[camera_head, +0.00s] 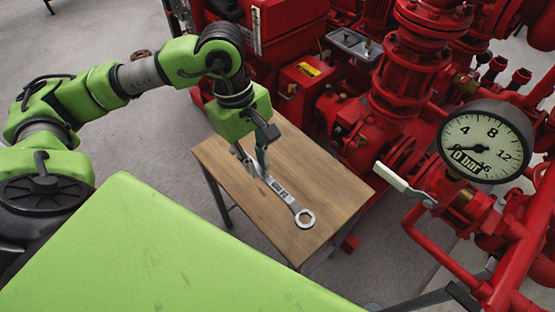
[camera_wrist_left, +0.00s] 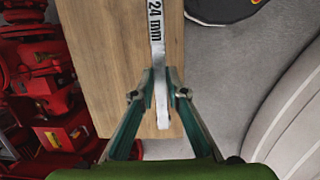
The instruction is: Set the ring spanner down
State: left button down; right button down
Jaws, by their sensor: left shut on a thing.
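The ring spanner (camera_head: 286,196) is a grey metal spanner with a ring end toward the lower right in the head view. My left gripper (camera_head: 259,168) is shut on the spanner near its other end, over the wooden table (camera_head: 325,180). In the left wrist view the spanner (camera_wrist_left: 157,50) stands between the two teal fingers (camera_wrist_left: 160,92) and shows the marking "24 mm". The table top (camera_wrist_left: 105,45) lies behind it. I cannot tell whether the spanner touches the table. My right gripper is not in view.
Red pump pipework (camera_head: 395,85) stands close behind and right of the table. A pressure gauge (camera_head: 484,141) and a lever with a pale handle (camera_head: 403,182) are at the right. The table top around the spanner is clear. Grey floor (camera_head: 165,150) lies to the left.

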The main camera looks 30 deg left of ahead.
pick_arm(q)
jog(key=w+a+f, duration=0.1)
jog(key=w+f, duration=0.1)
jog(key=w, duration=0.1)
jog(key=w+a+f, duration=0.1)
jog(key=w+f, duration=0.2)
jog(key=w, duration=0.1)
jog(key=w+a+f, duration=0.1)
jog(key=w+f, duration=0.2)
jog(key=shift+w+a, duration=0.35)
jog(key=shift+w, duration=0.05)
jog(key=shift+w+a+f, duration=0.15)
jog(key=shift+w+f, duration=0.2)
jog(key=shift+f, duration=0.1)
jog(key=shift+w+f, duration=0.15)
jog(key=shift+f, duration=0.1)
notch_tip(320, 180, down, 2)
jog(key=shift+a+f, duration=0.1)
jog(key=shift+f, duration=0.45)
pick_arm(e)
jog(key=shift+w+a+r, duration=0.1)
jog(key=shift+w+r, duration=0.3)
pick_arm(q)
jog(key=shift+b, duration=0.3)
